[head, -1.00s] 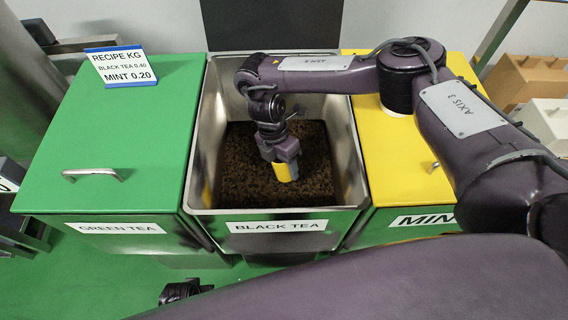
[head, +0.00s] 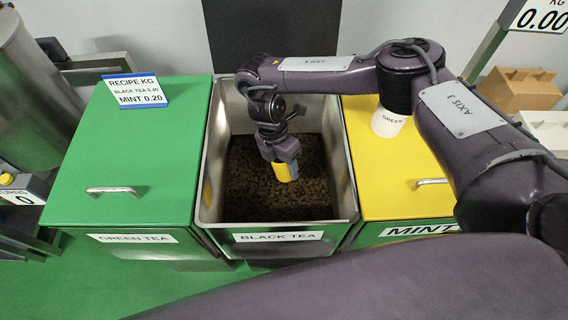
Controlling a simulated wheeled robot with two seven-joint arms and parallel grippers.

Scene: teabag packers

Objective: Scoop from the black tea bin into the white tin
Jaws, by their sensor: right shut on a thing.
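The black tea bin (head: 278,237) is an open steel bin in the middle of the head view, labelled BLACK TEA. Dark loose tea (head: 300,200) covers its floor. My right gripper (head: 283,160) points down inside the bin, shut on a yellow and grey handle (head: 283,171), probably a scoop's. Its lower end is at the tea and any scoop bowl is hidden. My left gripper is not in view.
A closed green lid (head: 130,150) marked GREEN TEA lies left of the bin, carrying a recipe sign (head: 137,90). The closed yellow lid (head: 390,175) marked MINT lies to the right. A display (head: 540,15) reads 0.00. Cardboard boxes (head: 520,90) stand at the right.

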